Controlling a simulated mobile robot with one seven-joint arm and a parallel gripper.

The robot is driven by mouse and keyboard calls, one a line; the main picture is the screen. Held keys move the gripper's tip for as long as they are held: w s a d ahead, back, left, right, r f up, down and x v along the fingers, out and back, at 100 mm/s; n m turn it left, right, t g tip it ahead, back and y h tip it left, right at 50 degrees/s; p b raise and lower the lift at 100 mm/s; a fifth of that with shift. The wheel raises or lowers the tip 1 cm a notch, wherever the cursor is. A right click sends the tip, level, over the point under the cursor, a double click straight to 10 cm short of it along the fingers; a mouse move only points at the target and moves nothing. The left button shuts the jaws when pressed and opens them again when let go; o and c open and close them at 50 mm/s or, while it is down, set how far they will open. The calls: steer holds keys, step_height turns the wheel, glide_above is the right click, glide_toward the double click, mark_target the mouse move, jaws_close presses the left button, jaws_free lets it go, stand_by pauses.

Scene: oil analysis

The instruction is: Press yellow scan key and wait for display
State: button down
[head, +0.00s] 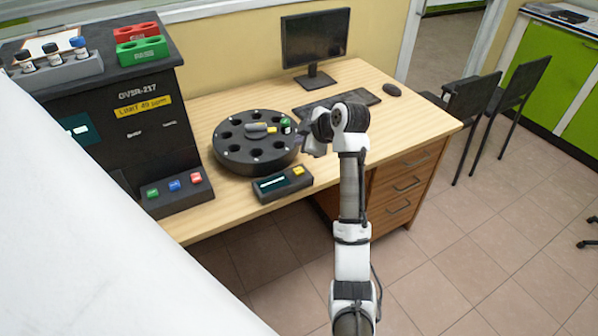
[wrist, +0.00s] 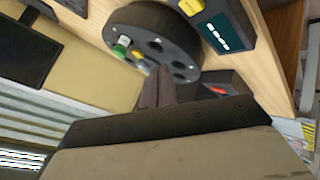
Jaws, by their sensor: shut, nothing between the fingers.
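The yellow scan key (head: 298,171) is on the right part of a small dark box at the table's front edge. It also shows in the wrist view (wrist: 190,7) at the top. The box's display (head: 272,183) is left of the key and shows light marks too small to read; it also shows in the wrist view (wrist: 218,32). My gripper (head: 306,146) is shut and empty, above the table close to the carousel's right side. In the wrist view its fingers (wrist: 157,84) point toward the carousel, apart from the key.
The round black carousel (head: 225,157) stands behind the box, with a green-capped vial (head: 286,126) on it. The dark analyser (head: 100,115) with colored buttons stands at left. A monitor (head: 315,38), keyboard (head: 337,106) and mouse (head: 392,89) are behind. The table's right front is clear.

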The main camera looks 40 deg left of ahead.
mark_target(302, 172)
step_height(302, 172, down, 8)
steer(key=b, duration=0.5)
stand_by(1.8)
steer(key=shift+f, duration=0.35)
steer(key=shift+f+b, duration=0.35)
steer(key=shift+f, duration=0.2)
stand_by(0.6)
stand_by(0.3)
steer(key=shift+r+p, duration=0.7)
steer(key=shift+r, duration=0.3)
step_height(302, 172, up, 5)
steer(key=p, duration=0.3)
steer(key=shift+p, duration=0.4)
